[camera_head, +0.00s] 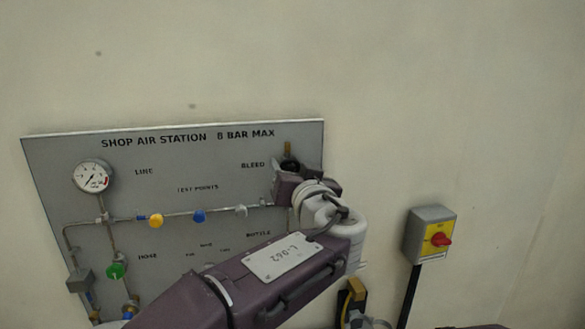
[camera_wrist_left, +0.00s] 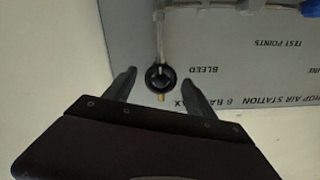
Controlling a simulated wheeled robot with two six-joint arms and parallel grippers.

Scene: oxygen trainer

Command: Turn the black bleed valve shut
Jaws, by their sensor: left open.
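The black bleed valve (camera_wrist_left: 160,76) is a round black knob with a brass tip, on the grey panel by the BLEED label. In the left wrist view it lies between and just beyond the two fingertips of my left gripper (camera_wrist_left: 158,82), which is open. I cannot tell whether the fingers touch the knob. In the head view my left gripper (camera_head: 283,183) is at the panel's upper right, and it hides most of the valve (camera_head: 289,163). My right gripper is not in view.
The grey panel (camera_head: 200,150) on the wall carries a gauge (camera_head: 93,177), pipes, and yellow (camera_head: 155,221), blue (camera_head: 198,216) and green (camera_head: 116,271) knobs. A yellow switch box with a red knob (camera_head: 440,239) is on the wall at right. The wall above is clear.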

